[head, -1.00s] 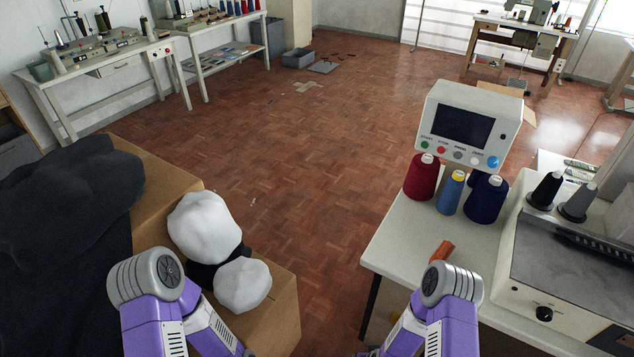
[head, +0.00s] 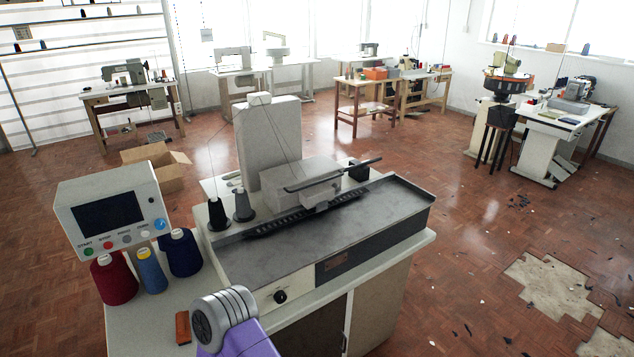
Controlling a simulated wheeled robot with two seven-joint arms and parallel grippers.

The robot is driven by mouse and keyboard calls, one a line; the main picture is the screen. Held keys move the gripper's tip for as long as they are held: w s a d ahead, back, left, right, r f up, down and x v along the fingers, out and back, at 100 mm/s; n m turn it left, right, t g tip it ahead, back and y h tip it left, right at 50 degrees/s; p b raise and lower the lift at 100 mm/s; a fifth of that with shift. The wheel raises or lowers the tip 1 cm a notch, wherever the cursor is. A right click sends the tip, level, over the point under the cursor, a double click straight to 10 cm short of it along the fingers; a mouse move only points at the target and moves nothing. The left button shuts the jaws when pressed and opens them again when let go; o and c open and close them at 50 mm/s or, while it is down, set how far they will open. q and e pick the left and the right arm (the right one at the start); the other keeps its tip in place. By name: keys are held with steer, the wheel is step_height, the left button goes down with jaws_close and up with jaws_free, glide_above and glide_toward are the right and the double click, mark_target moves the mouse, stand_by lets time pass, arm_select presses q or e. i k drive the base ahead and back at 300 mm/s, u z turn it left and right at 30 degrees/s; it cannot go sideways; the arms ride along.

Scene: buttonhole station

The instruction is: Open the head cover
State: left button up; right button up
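The buttonhole machine (head: 320,240) stands on its white table to the front, a grey metal bed with a dark rack along its back. Its head (head: 300,182), a pale grey block with a dark lever-like bar (head: 332,175) on it, sits in front of a tall pale column (head: 270,140). The head's cover looks closed, but its edges are too small to tell apart for certain. A purple and grey link of one of my arms shows at the bottom, left of centre. Neither gripper is in view.
A control box (head: 112,215) with a dark screen and several thread cones (head: 152,268) stand on the table's left part. An orange-brown block (head: 183,327) lies near its front edge. A cardboard box (head: 155,165) is on the floor behind. Floor to the right is open, with scattered debris.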

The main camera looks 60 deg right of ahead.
mark_target(280, 177)
steer(key=z, duration=2.65)
steer(key=i, duration=0.55)
steer(key=u, duration=1)
